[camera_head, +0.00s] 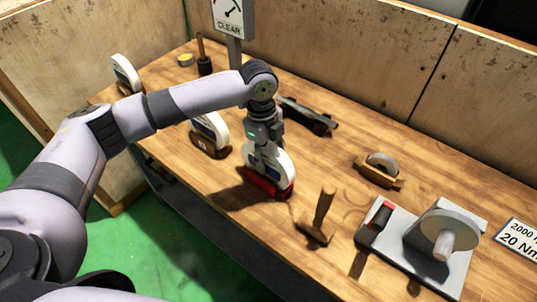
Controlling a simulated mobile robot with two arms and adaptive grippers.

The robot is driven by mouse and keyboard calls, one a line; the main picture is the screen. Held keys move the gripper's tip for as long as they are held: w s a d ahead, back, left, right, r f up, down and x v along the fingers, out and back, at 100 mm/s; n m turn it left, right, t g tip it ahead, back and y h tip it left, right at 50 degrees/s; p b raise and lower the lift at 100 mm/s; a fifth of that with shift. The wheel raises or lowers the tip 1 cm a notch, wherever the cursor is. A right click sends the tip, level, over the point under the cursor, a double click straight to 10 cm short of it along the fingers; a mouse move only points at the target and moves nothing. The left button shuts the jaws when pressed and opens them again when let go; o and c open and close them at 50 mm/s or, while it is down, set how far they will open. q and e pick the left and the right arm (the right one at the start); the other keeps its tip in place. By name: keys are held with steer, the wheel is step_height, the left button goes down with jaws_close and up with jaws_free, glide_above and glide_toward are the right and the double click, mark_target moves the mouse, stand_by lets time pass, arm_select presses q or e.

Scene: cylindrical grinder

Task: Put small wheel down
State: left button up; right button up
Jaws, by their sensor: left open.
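A white wheel (283,163) stands upright in a red holder (268,184) near the middle of the workbench. My left gripper (260,152) points down at the top of this wheel and is open. Its fingers partly hide the wheel, and I cannot tell whether they touch it. A smaller grey wheel (383,160) sits upright in a wooden holder (378,178) further right. Which wheel is the small wheel of the task is not clear from the view. My right gripper is not in view.
Other white wheels stand to the left (209,131) and far left (126,73). A dark tool (307,115) lies behind my gripper. A wooden-handled tool (319,215) and a grey grinder-like machine (430,235) are at right. A gauge sign (229,18) rises behind.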

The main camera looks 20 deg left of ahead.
arm_select(q)
steer(key=r, duration=0.4)
steer(key=a+r+b, duration=0.1)
steer(key=r, duration=0.3)
steer(key=r+b, duration=0.1)
steer(key=r, duration=0.3)
steer(key=shift+w+a+r, duration=0.1)
steer(key=shift+w+a, duration=0.1)
steer(key=shift+w, duration=0.1)
steer(key=shift+s, duration=0.1)
